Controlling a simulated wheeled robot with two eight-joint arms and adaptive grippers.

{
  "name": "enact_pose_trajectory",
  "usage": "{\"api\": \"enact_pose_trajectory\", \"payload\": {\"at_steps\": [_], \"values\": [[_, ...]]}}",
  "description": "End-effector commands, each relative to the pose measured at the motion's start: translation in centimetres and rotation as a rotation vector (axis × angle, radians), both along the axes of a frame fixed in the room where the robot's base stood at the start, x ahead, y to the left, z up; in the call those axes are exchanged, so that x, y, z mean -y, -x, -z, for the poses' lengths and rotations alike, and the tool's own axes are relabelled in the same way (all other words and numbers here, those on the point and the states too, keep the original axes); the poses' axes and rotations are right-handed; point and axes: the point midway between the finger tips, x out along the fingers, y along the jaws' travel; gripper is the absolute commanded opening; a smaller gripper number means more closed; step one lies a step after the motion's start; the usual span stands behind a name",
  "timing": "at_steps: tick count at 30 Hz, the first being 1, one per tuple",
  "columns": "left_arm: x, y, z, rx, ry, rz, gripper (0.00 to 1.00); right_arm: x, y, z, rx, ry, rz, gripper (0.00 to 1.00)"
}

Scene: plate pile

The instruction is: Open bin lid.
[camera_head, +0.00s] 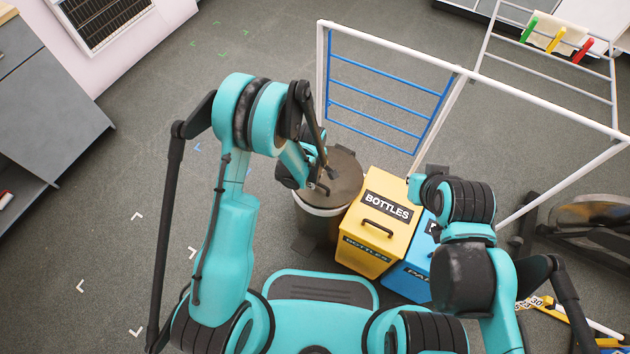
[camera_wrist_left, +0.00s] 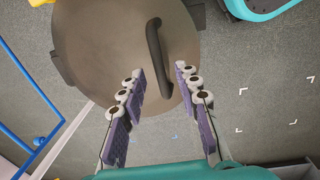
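The round bin (camera_head: 318,222) stands on the floor left of the yellow box. Its brown lid (camera_head: 345,178) is on top and looks closed. In the left wrist view the lid (camera_wrist_left: 105,45) fills the upper middle, with a dark curved bar handle (camera_wrist_left: 155,48). My left gripper (camera_head: 322,178) is over the lid's left part. In the left wrist view its fingers (camera_wrist_left: 161,76) are apart, one on each side of the handle's near end, with no visible contact. Their height above the handle is unclear. My right gripper (camera_head: 425,180) is near the yellow and blue boxes, mostly hidden by its arm.
A yellow bottles box (camera_head: 378,222) with a handle and a blue box (camera_head: 411,278) stand right of the bin. A white and blue drying rack (camera_head: 390,45) stands behind. A grey cabinet (camera_head: 45,130) is at left. The floor between cabinet and bin is clear.

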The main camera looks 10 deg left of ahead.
Motion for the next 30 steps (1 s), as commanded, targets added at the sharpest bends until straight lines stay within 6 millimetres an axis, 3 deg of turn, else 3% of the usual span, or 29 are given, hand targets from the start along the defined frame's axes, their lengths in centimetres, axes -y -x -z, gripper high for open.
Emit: {"api": "enact_pose_trajectory", "payload": {"at_steps": [3,12,16,25,30], "values": [[0.0,-0.1,1.1,0.0,0.0,0.001,0.32,0.0,0.0,0.6,0.0,0.0,0.0,0.0],[0.0,-0.1,1.3,0.0,0.0,0.001,0.32,0.0,0.0,0.5,0.0,0.0,0.0,0.0],[0.0,-0.1,1.3,0.0,0.0,0.001,0.01,0.0,0.0,0.5,0.0,0.0,0.0,0.0],[0.1,-0.2,1.0,-0.005,-0.002,0.001,0.0,0.0,0.0,0.4,0.0,0.0,0.0,0.0],[0.3,-0.7,-0.1,-0.044,-0.021,0.002,0.0,0.0,0.0,-0.3,0.0,0.0,0.0,0.0]]}}
